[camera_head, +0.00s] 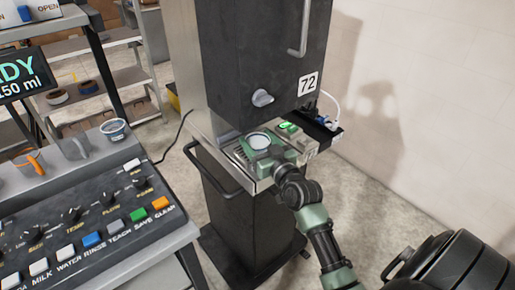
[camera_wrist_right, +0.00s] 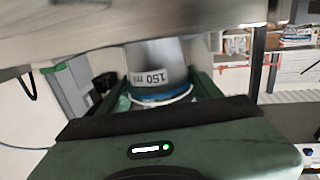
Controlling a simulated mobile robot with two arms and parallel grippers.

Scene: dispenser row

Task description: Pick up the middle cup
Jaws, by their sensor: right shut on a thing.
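A cup with a pale round top (camera_head: 260,141) stands at the dispenser's steel tray, held by my right gripper (camera_head: 262,152). In the right wrist view the same cup (camera_wrist_right: 155,58) is grey, with a "150 ml" label that reads upside down and a blue band at its rim. My right gripper's green fingers (camera_wrist_right: 160,100) are shut on it from both sides. I cannot tell whether the cup touches the tray. Another clear cup with a blue band (camera_head: 115,127) sits on the control console at left. My left gripper is not in view.
The dark dispenser cabinet (camera_head: 255,60), marked 72, overhangs the tray close above the gripper. A box with a green light (camera_head: 290,129) sits just right of the cup. A curved black handle (camera_head: 212,172) juts out front left. The console (camera_head: 85,230) with several buttons fills the lower left.

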